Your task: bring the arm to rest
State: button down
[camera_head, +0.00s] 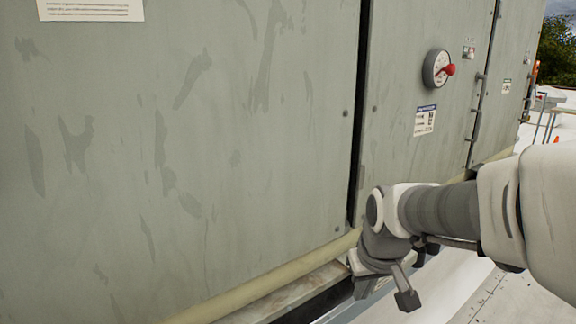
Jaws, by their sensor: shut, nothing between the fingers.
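My gripper (404,292) hangs at the end of my bent arm, low in the camera_head view, right of the middle. It points downward in front of the lower edge of a grey metal cabinet. It is shut and holds nothing. It looks apart from the cabinet, though the exact gap is hard to tell. My arm reaches in from the right edge and covers part of the cabinet's base and the floor.
The grey cabinet (200,150) fills the left and middle. Its right panel carries a dial with a red knob (447,70), a label (425,121) and handles (476,122). A pale ledge (290,286) runs along its base. Pale floor (505,300) lies open at lower right.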

jog(key=s+r+m+t, duration=0.1)
jog(key=s+r, duration=0.2)
jog(key=s, duration=0.5)
jog(key=s+r+m+t, duration=0.1)
jog(key=s+r, duration=0.1)
jog(key=s, duration=0.6)
notch_tip(320, 180, up, 19)
jog(key=p, duration=1.9)
jog(key=shift+w+d+f, duration=0.15)
jog(key=shift+w+d, duration=0.1)
jog(key=shift+a, duration=0.15)
